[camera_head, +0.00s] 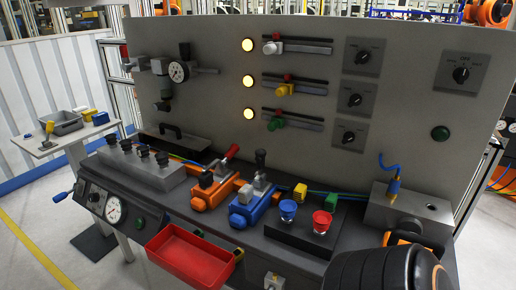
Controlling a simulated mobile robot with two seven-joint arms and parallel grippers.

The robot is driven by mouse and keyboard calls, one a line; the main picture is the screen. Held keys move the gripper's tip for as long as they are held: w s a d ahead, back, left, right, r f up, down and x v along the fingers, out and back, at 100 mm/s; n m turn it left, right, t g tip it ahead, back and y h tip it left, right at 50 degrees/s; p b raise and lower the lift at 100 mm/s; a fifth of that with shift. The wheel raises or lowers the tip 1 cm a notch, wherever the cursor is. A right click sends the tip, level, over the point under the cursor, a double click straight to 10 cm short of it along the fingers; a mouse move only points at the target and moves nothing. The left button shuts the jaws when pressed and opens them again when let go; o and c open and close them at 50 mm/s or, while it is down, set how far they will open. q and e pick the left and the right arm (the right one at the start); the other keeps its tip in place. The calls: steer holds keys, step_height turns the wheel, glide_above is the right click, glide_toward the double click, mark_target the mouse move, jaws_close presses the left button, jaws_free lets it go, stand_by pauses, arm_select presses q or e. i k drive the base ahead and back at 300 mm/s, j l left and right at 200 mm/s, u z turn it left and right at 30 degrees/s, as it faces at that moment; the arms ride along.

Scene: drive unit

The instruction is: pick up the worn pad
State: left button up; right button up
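I cannot pick out a worn pad for certain. An orange clamp-like unit with a red-tipped lever (207,191) and a blue one with a black-knobbed lever (248,207) sit side by side on the bench; a pad inside either is not discernible. The red tray (190,262) at the bench front looks empty. A black and orange part of my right arm shows at lower right, but neither gripper's fingertips are visible.
A grey block with black knobs (140,163) is at left. The upright panel (215,100) closes off the back. A side table at left holds a grey bin (62,124).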

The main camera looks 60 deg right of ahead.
mark_target(246, 194)
steer(key=i+z, duration=0.5)
steer(key=i+j+z, duration=0.15)
steer(key=i+z, duration=0.15)
steer(key=z, duration=0.2)
